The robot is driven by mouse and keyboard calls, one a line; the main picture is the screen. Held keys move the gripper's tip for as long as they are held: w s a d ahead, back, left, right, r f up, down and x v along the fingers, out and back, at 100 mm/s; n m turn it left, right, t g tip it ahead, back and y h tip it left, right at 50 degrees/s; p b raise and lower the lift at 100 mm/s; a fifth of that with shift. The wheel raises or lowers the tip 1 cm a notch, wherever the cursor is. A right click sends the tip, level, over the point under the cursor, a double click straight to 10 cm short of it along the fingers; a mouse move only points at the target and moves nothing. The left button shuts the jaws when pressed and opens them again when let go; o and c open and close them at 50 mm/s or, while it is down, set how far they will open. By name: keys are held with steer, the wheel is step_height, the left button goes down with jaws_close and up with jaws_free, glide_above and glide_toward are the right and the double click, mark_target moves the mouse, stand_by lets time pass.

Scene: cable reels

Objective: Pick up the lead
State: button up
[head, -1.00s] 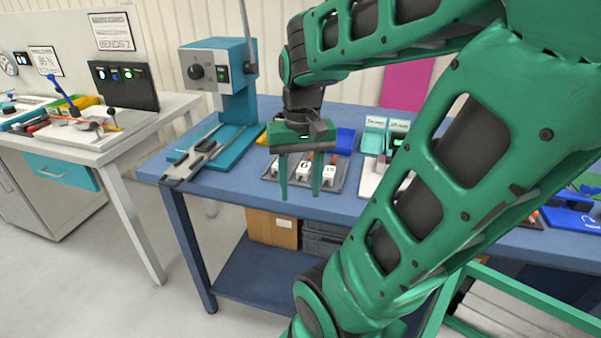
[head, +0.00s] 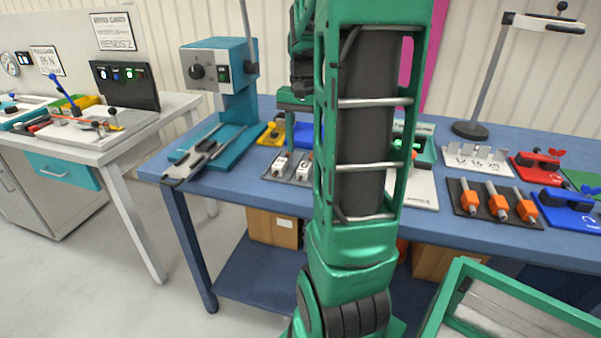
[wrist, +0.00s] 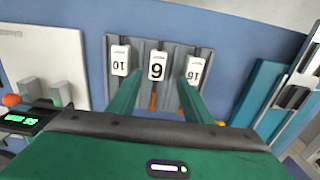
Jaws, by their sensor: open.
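A grey ribbed tray (wrist: 177,60) holds three white number-marked pieces: one reading 10 (wrist: 120,60), one reading 6 (wrist: 157,65) and one reading 16 (wrist: 195,70). Orange-brown parts show below the 6 and 16. I cannot tell which thing is the lead. My gripper (wrist: 157,93) is open and empty in the wrist view, its fingers pointing at the tray with the 6 piece between their lines. In the head view my arm hides most of the gripper and part of the tray (head: 271,174); two white pieces (head: 279,163) show left of the arm.
A teal press-like machine (head: 222,85) stands left of the tray. Right of my arm are a lamp stand (head: 470,129), a board with several orange-handled parts (head: 484,213), and red (head: 540,165) and blue (head: 568,212) clamp-like devices. The blue table's front left is clear.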

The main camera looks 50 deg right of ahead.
mark_target(304, 166)
steer(key=shift+s+a+f, duration=0.1)
steer(key=shift+s+f, duration=0.1)
steer(key=shift+f, duration=1.2)
steer(key=shift+s+a+f, duration=0.1)
steer(key=shift+s+f, duration=0.05)
steer(key=shift+f, duration=1.2)
jaws_close()
